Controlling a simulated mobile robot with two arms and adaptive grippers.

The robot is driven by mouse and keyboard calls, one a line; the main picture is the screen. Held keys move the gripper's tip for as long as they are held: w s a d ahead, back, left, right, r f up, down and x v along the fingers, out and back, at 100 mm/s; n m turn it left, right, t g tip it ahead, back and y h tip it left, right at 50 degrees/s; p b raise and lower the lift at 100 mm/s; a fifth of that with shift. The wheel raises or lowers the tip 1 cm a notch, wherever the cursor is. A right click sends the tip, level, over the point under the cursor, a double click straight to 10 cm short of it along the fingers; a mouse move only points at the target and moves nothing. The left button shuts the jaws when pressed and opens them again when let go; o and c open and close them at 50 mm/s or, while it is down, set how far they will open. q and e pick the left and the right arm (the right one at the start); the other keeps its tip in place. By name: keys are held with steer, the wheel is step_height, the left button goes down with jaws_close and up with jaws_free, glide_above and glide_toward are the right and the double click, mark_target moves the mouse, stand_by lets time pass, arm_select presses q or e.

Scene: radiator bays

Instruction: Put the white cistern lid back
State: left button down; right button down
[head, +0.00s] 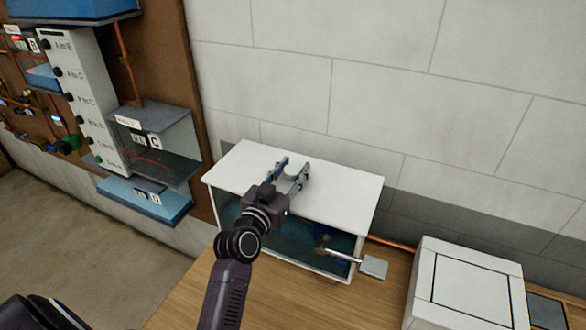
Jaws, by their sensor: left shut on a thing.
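The white cistern lid (338,196) is a flat white slab over the top of the cistern (349,270). I cannot tell whether it rests flush on the rim or hangs slightly above it. The cistern has white edges and an open or clear front, with dark blue-green inside. My left gripper (291,172) reaches over the lid from the front, its fingers at the lid's middle, shut on it. A metal lever with a pale flat paddle (373,267) sticks out at the cistern's front right. My right gripper is not in view.
A white box (466,286) stands to the right on the wooden bench (300,303). At left, a brown board carries a grey control panel (92,105), shelves and blue trays (146,203).

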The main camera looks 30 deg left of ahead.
arm_select(q)
steer(key=c, duration=1.2)
jaws_free()
steer(key=shift+c, duration=0.2)
steer(key=shift+f, duration=0.2)
steer(key=s, duration=1.2)
steer(key=shift+d+r, duration=0.15)
steer(key=shift+d, duration=0.2)
